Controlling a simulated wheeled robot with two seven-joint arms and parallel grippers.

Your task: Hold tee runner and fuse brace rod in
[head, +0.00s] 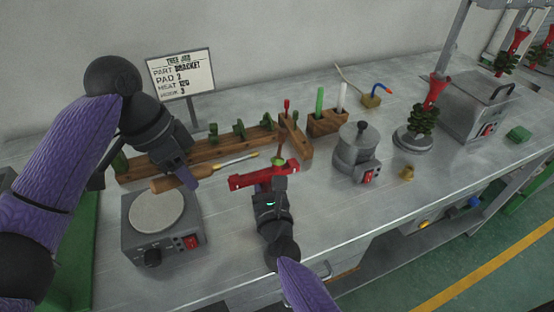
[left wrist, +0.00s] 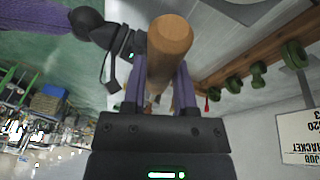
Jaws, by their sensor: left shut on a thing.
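The red tee-shaped piece (head: 248,181), likely the tee runner, is at mid-table with a small green part (head: 279,150) at its top. My right gripper (head: 280,184) overlaps its right part from the front; whether the jaws are shut on it is unclear. My left gripper (head: 190,180) is shut on a wooden-handled tool (head: 166,185) with a thin metal shaft pointing right. Its tip ends a little left of the red piece's top. The handle end (left wrist: 170,38) fills the middle of the left wrist view between the fingers. I cannot single out the brace rod.
A hot plate (head: 157,251) stands front left. A wooden rack (head: 220,147) with green pieces lies behind the tool, beside a wooden holder (head: 327,124) with green and white sticks. A lidded pot (head: 357,152) stands to the right.

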